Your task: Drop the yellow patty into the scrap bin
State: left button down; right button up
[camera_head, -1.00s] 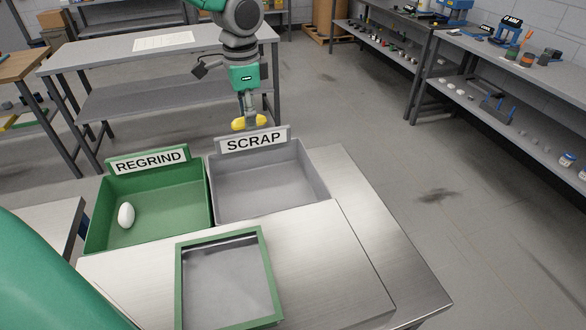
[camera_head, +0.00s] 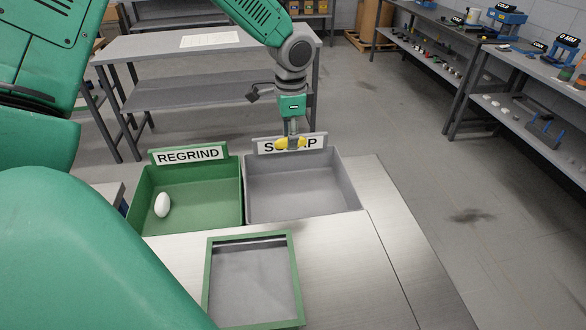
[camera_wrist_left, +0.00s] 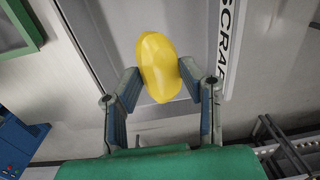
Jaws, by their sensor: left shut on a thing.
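The yellow patty (camera_head: 283,143) is held in my left gripper (camera_head: 291,142), in front of the SCRAP sign in the head view. In the left wrist view the yellow patty (camera_wrist_left: 158,67) sits between the two fingertips of the left gripper (camera_wrist_left: 158,80), with the grey bin floor behind it. The grey scrap bin (camera_head: 300,190) stands at the back of the steel table and looks empty. The patty and gripper hide part of its sign. My right gripper is in neither view.
The green regrind bin (camera_head: 200,190) stands against the scrap bin's left side, with a white oval piece (camera_head: 162,204) inside. A green-rimmed tray (camera_head: 253,283) lies nearer on the steel table (camera_head: 365,270). A grey workbench (camera_head: 190,50) stands behind.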

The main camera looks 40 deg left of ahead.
pick_arm(q)
jog(key=c, duration=1)
grip_release()
jog(key=shift+o, duration=0.2)
jog(key=shift+r, duration=0.1)
notch_tip(320, 180, up, 12)
jog(key=shift+d, duration=0.15)
jog(key=shift+s+f, duration=0.1)
jog(key=shift+f, duration=0.2)
